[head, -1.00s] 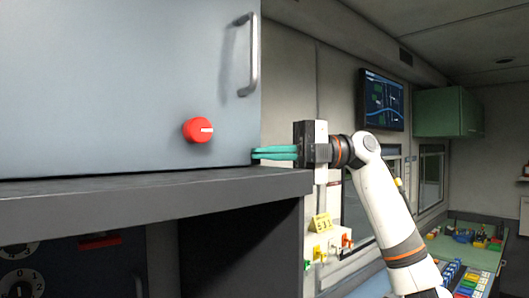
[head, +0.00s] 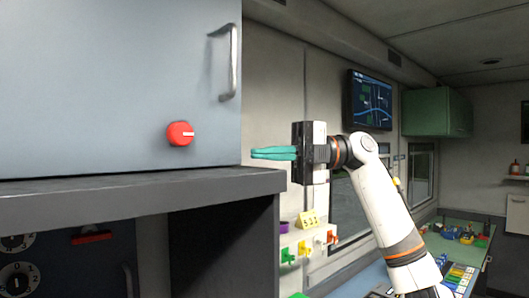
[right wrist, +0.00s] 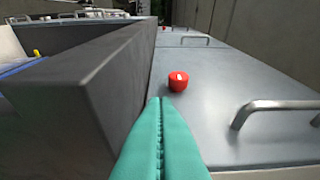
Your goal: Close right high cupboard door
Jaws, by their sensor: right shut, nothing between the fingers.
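The grey-blue cupboard door (head: 110,80) fills the upper left of the head view and looks flush above a dark ledge. It has a red knob (head: 180,134) and a metal handle (head: 228,62) near its right edge. In the right wrist view the door (right wrist: 230,85), red knob (right wrist: 178,81) and handle (right wrist: 270,108) show ahead. My right gripper (head: 255,153) is shut and empty, its teal fingers just right of the door's lower right corner. Its fingertips (right wrist: 160,100) show in the wrist view; whether they touch anything is unclear. My left gripper is out of view.
The dark ledge (head: 130,198) juts out under the door; it also shows as a thick dark panel (right wrist: 105,80) at left in the wrist view. A wall screen (head: 370,101) and green cupboard (head: 437,112) are farther back. Colored hooks (head: 305,250) are below the gripper.

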